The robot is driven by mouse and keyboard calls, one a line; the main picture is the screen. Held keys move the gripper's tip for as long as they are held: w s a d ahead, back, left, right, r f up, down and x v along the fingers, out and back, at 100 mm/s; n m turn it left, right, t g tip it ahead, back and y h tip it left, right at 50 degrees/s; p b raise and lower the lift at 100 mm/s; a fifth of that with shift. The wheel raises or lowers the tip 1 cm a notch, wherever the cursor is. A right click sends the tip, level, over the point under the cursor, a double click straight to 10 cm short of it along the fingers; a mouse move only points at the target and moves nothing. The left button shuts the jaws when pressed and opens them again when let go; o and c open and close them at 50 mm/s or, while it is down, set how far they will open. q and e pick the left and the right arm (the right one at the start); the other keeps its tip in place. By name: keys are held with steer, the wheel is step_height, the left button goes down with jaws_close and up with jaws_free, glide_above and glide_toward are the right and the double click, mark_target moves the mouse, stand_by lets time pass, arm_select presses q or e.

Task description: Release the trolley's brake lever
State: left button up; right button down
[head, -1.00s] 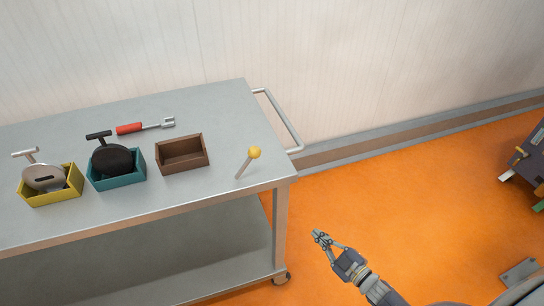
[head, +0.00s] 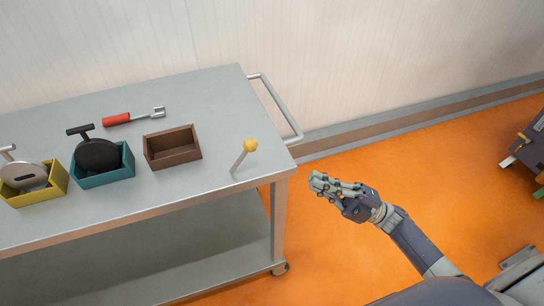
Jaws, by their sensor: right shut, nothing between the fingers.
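The trolley (head: 205,98) is a grey metal table with a lower shelf, at the left of the head view. Its brake lever (head: 244,155) is a short thin rod with a yellow ball knob. It stands near the right end of the top and leans to the right. My right gripper (head: 314,181) is shut and empty, just off the trolley's right end, to the right of the lever and apart from it. My left gripper is not in view.
On the trolley top are a yellow box (head: 35,196), a teal box (head: 108,177), an empty brown box (head: 172,157) and a red-handled tool (head: 134,116). A push handle (head: 284,110) sticks out from the right end. Orange floor (head: 420,160) lies right of it.

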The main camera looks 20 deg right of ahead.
steer(key=p, duration=0.5)
glide_toward(253, 150)
steer(key=x, duration=0.5)
steer(key=shift+d+r, duration=0.1)
steer(key=shift+r, duration=0.05)
steer(key=shift+w+a+r, duration=0.15)
steer(key=shift+w+a, duration=0.2)
steer(key=shift+a, duration=0.25)
